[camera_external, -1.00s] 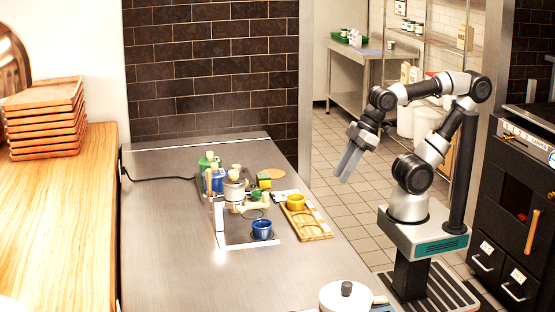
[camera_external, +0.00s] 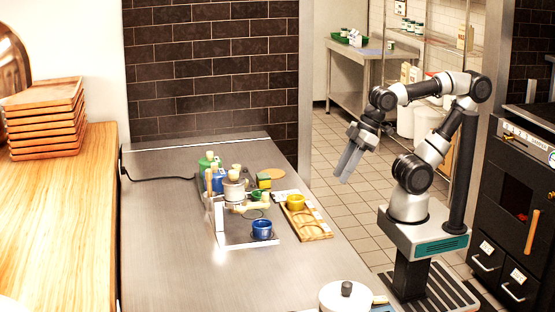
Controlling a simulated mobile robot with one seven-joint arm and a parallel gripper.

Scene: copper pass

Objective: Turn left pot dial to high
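My gripper (camera_external: 349,163) hangs in the air right of the steel counter, over the tiled floor, pointing down and to the left. It is apart from everything. Its two fingers look close together, but I cannot tell whether they are open or shut. A small stand (camera_external: 219,222) on the counter holds a pale pot (camera_external: 234,190) at its back and a blue cup (camera_external: 262,229) at its front right. A lidded white pot (camera_external: 346,296) stands at the bottom edge of the picture, partly cut off. I cannot make out any pot dial.
A wooden tray (camera_external: 309,227) with a yellow cup (camera_external: 296,202) lies right of the stand. Green and blue bottles (camera_external: 207,163) stand behind the stand. A black oven (camera_external: 520,200) stands far right.

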